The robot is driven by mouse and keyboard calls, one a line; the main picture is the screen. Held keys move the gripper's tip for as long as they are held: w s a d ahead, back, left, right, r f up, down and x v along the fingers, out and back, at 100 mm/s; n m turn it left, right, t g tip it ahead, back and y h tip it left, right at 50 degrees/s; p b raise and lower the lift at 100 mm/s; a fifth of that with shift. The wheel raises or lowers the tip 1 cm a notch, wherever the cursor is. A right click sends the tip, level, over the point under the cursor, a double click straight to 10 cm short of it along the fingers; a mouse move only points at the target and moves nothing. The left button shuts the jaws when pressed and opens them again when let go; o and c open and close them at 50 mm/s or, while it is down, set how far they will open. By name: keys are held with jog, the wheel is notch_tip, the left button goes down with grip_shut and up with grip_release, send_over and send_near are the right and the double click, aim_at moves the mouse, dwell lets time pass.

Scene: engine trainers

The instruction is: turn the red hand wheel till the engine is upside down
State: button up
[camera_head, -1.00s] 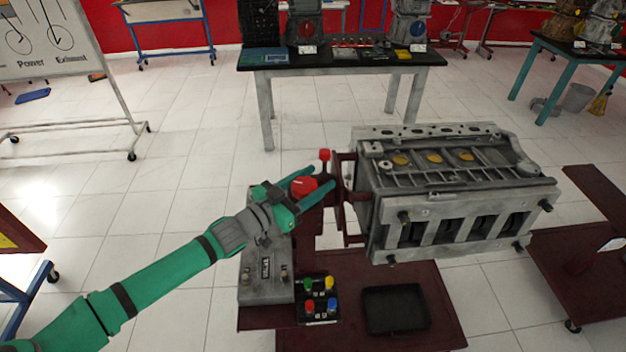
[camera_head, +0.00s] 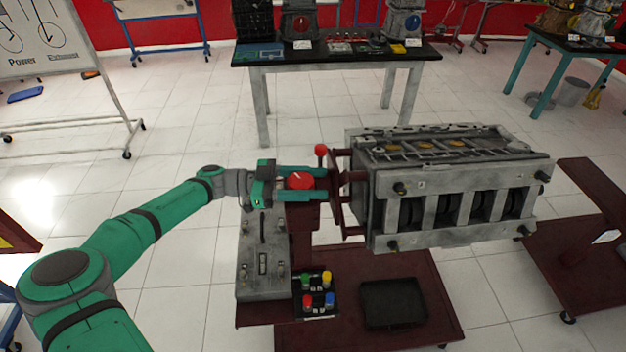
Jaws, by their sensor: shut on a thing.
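The red hand wheel (camera_head: 300,181) sits on top of the dark red stand, left of the engine. My gripper (camera_head: 303,183) comes from the left, with its two green fingers on the far and near sides of the wheel, shut on it. The grey engine block (camera_head: 455,207) hangs on the dark red mounting plate (camera_head: 337,189) to the right of the wheel. Its side with several openings faces me, and its top face with yellow-ringed bores is seen at a shallow slant. The engine is tilted, not upside down.
A black tray (camera_head: 393,303) lies on the dark red base. A second dark red stand (camera_head: 575,255) is at the right. A black-topped table (camera_head: 340,54) stands behind on the open tiled floor.

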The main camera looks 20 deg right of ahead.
jog(key=m+g+y, duration=0.1)
jog(key=g, duration=0.1)
jog(key=m+g+y, duration=0.1)
jog(key=s+m+g+y, duration=0.1)
jog(key=m+g, duration=0.1)
jog(key=shift+a+g+y, duration=0.25)
jog(key=shift+g+y, duration=0.05)
jog(key=shift+s+a+m+g+y, duration=0.1)
jog(key=shift+a+m+g+y, duration=0.05)
jog(key=shift+m+g+y, duration=0.4)
jog(key=shift+s+a+m+g+y, duration=0.1)
jog(key=shift+m+g+y, duration=0.35)
jog(key=shift+m+y, duration=0.15)
jog(key=shift+y, duration=0.35)
jog(key=o, duration=1)
jog(key=shift+o, duration=0.2)
